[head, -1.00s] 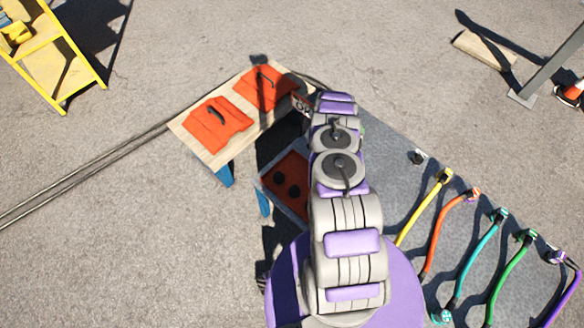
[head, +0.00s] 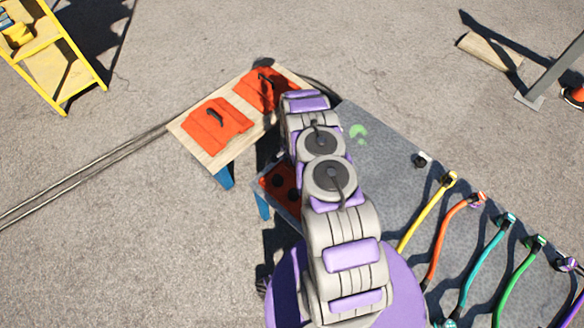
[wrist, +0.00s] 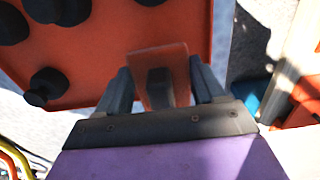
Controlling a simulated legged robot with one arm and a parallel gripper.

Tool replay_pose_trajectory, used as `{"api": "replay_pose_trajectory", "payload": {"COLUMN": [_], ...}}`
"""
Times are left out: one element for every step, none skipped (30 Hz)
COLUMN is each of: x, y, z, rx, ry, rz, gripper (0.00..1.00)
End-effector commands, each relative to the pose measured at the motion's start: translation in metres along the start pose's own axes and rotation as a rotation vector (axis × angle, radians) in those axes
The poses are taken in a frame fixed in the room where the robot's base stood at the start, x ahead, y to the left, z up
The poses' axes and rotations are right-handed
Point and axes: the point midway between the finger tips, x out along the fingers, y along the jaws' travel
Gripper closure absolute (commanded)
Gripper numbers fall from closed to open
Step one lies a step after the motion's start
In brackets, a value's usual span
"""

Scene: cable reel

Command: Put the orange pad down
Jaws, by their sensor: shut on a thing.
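My gripper (wrist: 160,85) is shut on an orange piece with a dark middle, which I take to be the orange pad (wrist: 152,62); only a small part of it shows between the fingers. Beyond it in the wrist view is a larger orange panel (wrist: 85,85) with several black knobs. The panel also shows in the head view (head: 270,192), just left of my arm. I cannot tell whether the held piece touches the panel. My arm hides the gripper in the head view.
A wooden-topped bench (head: 212,158) with blue legs carries two orange pads (head: 213,128) (head: 266,90) with black handles. A grey mat (head: 385,165) with coloured hoses (head: 427,213) lies right of my arm. A yellow stand (head: 72,70) is at upper left.

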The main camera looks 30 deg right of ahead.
Motion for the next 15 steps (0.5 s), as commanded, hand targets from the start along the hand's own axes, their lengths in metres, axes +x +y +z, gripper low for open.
{"api": "replay_pose_trajectory", "payload": {"x": [0.010, 0.016, 0.022, 0.027, 0.031, 0.035, 0.036, 0.037, 0.036, 0.036, 0.036, 0.036, 0.036, 0.036, 0.036], "y": [0.000, -0.001, -0.001, -0.001, -0.002, -0.002, -0.002, -0.002, -0.002, -0.002, -0.002, -0.002, -0.001, -0.001, -0.001], "z": [0.002, 0.002, 0.002, 0.002, 0.002, 0.003, 0.004, 0.004, 0.004, 0.005, 0.005, 0.004, 0.004, 0.004, 0.003], "rx": [-0.002, -0.001, 0.000, 0.000, -0.001, -0.003, -0.004, -0.004, -0.004, -0.004, -0.004, -0.004, -0.004, -0.003, -0.003], "ry": [0.001, 0.002, 0.003, 0.004, 0.004, 0.005, 0.005, 0.005, 0.006, 0.005, 0.004, 0.003, 0.002, 0.001, 0.001], "rz": [0.001, 0.001, 0.001, 0.001, 0.001, 0.002, 0.003, 0.003, 0.003, 0.004, 0.004, 0.004, 0.004, 0.004, 0.004], "gripper": [0.60, 0.60, 0.60, 0.60, 0.64, 0.70, 0.69, 0.76, 0.76, 0.76, 0.76, 0.76, 0.76, 0.29, 0.25]}}
